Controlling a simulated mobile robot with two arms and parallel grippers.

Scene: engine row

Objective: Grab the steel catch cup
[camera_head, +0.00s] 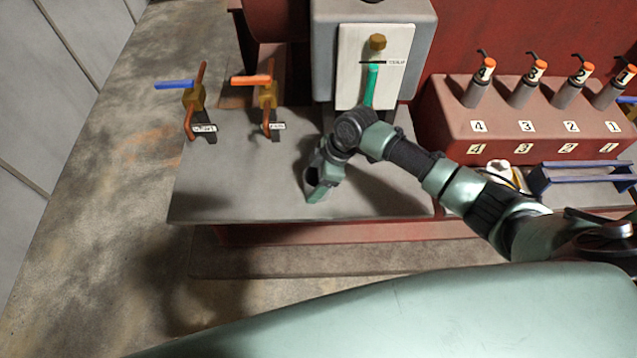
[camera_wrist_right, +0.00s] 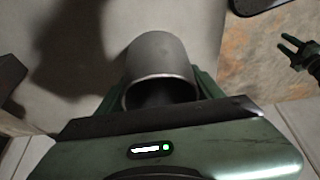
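The steel catch cup (camera_wrist_right: 160,62) is a plain grey cylinder with its open rim toward the camera in the right wrist view. The green fingers of my right gripper (camera_wrist_right: 161,88) lie along both of its sides with no clear gap, so the gripper looks shut on it. In the head view my right gripper (camera_head: 318,188) points down low over the grey bench; the cup is not clearly seen there. A green two-pronged gripper, apparently my left one (camera_wrist_right: 292,48), shows with its fingers spread at the right edge of the wrist view.
The grey bench top (camera_head: 245,200) is bare left of the gripper. A blue-handled valve (camera_head: 193,97) and an orange-handled valve (camera_head: 268,95) stand at its back left. A gauge panel (camera_head: 350,75) rises behind the gripper. A red block (camera_head: 550,115) with numbered orange-topped fittings stands right.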

